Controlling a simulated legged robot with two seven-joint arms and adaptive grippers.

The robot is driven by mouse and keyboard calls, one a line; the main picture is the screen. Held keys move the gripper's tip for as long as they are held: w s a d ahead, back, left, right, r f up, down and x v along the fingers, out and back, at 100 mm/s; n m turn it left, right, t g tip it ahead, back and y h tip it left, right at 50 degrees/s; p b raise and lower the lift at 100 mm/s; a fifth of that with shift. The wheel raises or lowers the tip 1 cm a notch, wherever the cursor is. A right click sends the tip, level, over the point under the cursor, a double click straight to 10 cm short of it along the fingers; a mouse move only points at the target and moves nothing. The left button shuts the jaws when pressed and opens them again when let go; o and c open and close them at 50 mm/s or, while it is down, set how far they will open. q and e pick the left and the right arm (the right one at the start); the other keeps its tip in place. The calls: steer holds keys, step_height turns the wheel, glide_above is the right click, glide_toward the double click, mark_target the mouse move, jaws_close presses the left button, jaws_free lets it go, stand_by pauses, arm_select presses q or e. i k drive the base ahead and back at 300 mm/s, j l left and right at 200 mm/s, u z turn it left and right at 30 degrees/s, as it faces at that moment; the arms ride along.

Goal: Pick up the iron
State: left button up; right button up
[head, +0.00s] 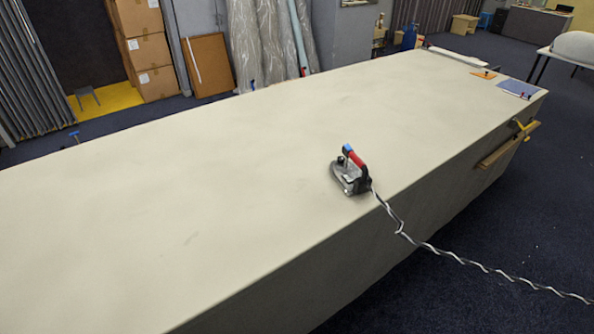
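The iron (350,174) is small and grey, with a dark handle that has red and blue parts. It rests on the cloth table (200,210), close to the table's near right edge. Its black-and-white twisted cord (440,252) runs over the edge and off toward the lower right. Neither of my grippers shows in the head view, and nothing is holding the iron.
The tabletop around the iron is clear. An orange item (484,74), a blue-grey pad (519,88) and a long white piece (463,60) lie at the far right end. A wooden bar (508,147) is fixed to the table's side. Cardboard boxes (150,50) stand behind the table.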

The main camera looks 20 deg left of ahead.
mark_target(351, 181)
steer(key=i+l+u, duration=0.1)
steer(key=u, duration=0.3)
steer(key=l+u, duration=0.1)
steer(key=u, duration=0.3)
steer(key=i+l+u, duration=0.1)
steer(key=u, duration=0.3)
steer(key=l+u, duration=0.2)
steer(key=u, duration=0.2)
steer(key=l+u, duration=0.15)
steer(key=u, duration=0.25)
